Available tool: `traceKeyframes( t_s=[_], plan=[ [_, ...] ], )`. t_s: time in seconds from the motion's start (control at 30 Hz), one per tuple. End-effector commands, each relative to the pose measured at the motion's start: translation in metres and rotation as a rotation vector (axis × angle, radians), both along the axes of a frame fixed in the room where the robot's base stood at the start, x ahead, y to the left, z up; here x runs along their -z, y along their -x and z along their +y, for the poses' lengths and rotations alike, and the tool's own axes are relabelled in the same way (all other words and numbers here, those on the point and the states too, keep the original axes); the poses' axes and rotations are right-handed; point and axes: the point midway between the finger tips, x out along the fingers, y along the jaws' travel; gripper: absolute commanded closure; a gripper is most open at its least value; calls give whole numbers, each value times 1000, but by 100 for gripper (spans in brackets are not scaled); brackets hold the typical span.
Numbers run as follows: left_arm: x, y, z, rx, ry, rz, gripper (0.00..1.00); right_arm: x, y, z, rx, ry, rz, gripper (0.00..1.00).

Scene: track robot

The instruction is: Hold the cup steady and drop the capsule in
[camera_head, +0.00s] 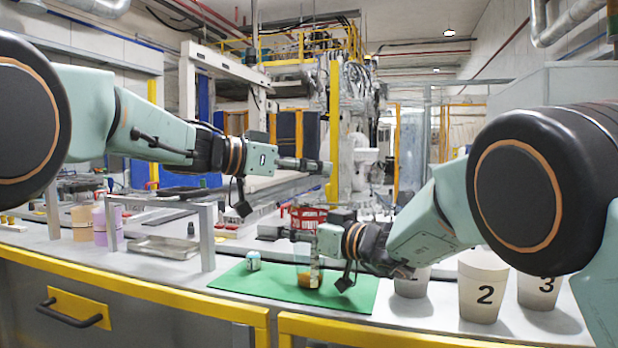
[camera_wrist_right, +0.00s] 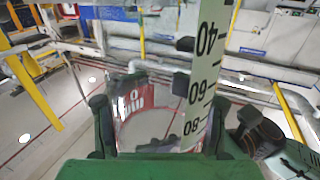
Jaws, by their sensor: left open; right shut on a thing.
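A clear cup (camera_head: 307,277) with a little amber content at its bottom stands on the green mat (camera_head: 352,292). In the right wrist view the clear cup (camera_wrist_right: 150,140) shows a scale strip marked 40, 60 and 80. My right gripper (camera_head: 285,234) is shut on the cup near its upper part, with a dark finger on each side in the wrist view. A small white and teal piece, seemingly the capsule (camera_head: 253,261), sits on the mat left of the cup. My left gripper (camera_head: 316,165) is open and empty, high above the mat.
Cups marked 2 (camera_head: 483,288) and 3 (camera_head: 540,290) stand right of the mat, with another partly hidden by my right arm. A red basket (camera_head: 307,216) is behind the cup. A metal frame (camera_head: 207,235) and tray (camera_head: 165,247) stand at left.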

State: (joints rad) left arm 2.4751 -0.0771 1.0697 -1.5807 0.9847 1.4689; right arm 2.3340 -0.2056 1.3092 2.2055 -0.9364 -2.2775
Motion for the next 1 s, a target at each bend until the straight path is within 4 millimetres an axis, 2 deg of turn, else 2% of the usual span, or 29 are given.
traceKeyframes(
  t_s=[0.33,0.37,0.8,1.0],
  plan=[
    [-6,0,0,0,0,1,49,0,0,0,0,-1,-1,91],
    [-6,0,0,0,0,1,49,0,0,0,0,-1,-1,52],
    [-5,0,0,0,1,1,49,0,0,0,0,0,0,15],
    [-5,0,0,0,0,1,49,0,0,0,0,0,0,14]
  ],
)
